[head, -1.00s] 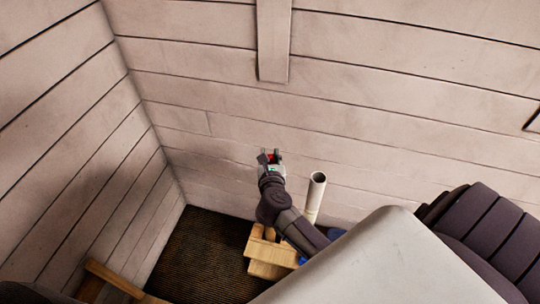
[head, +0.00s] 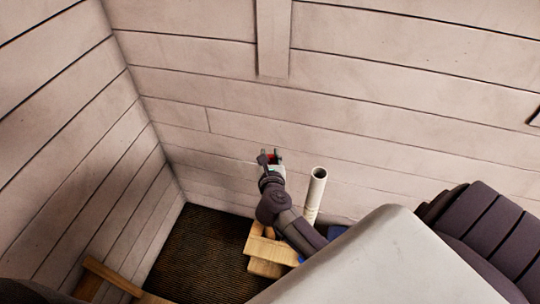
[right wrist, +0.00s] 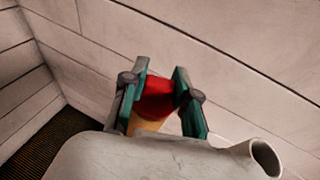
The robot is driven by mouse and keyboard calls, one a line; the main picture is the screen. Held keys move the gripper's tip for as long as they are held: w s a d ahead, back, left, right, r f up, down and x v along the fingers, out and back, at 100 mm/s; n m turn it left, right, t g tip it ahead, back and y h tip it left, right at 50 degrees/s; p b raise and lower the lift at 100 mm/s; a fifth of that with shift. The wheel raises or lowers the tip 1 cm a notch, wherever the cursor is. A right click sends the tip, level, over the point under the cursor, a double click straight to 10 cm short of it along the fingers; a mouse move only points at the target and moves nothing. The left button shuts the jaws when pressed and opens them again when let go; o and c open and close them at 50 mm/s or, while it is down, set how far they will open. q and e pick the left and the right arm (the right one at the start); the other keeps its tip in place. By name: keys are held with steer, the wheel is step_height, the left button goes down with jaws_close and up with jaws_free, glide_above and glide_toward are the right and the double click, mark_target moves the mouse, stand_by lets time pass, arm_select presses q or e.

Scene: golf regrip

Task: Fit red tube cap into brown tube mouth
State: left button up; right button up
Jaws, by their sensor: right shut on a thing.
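My right gripper (head: 270,156) is raised near the plank wall, left of the tube. In the right wrist view its teal-lined fingers (right wrist: 160,102) are shut on the red cap (right wrist: 158,84), with a tan-orange part below it. In the head view only a little of the red shows between the fingers. The tube (head: 315,200) stands upright and looks pale cream rather than brown, with its dark open mouth facing up. The cap is apart from the mouth. A pale open tube end also shows at the lower right of the wrist view. My left gripper is out of view.
A light wooden block structure (head: 262,250) stands low beside my right arm. A blue thing (head: 336,232) lies behind the tube's foot, partly hidden. A dark woven mat (head: 200,255) covers the floor at left. Pale plank walls (head: 400,110) close in the corner.

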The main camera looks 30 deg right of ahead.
steer(key=shift+f+b, duration=0.3)
steer(key=shift+f, duration=0.2)
steer(key=o, duration=0.9)
steer(key=shift+r, duration=0.1)
steer(key=v, duration=1.2)
